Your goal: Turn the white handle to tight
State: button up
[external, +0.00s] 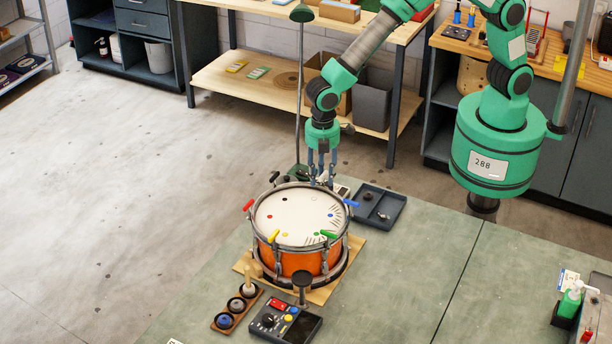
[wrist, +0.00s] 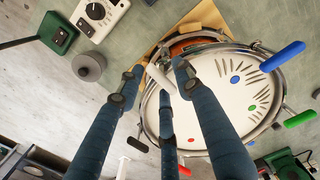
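The drum (external: 297,262) has an orange shell and a white head, with coloured handles around its rim. In the wrist view the white handle (wrist: 160,76) lies at the rim of the drum (wrist: 205,112), among my fingertips. My gripper (external: 320,178) points down over the drum's far edge, and it also shows in the wrist view (wrist: 158,76). Its three blue fingers are spread apart, with gaps between the tips. I cannot tell whether any finger touches the handle.
Nearby on the rim are the blue handle (wrist: 282,56), green handle (wrist: 300,118) and black handle (wrist: 138,145). Red (external: 249,205) and yellow (external: 273,237) handles are farther off. A dial box (wrist: 100,14) and grey knob (wrist: 88,66) stand beside the drum. A dark tray (external: 380,207) lies right.

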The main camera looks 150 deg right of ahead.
jog(key=shift+c, duration=0.5)
grip_shut()
jog(key=shift+m, duration=0.5)
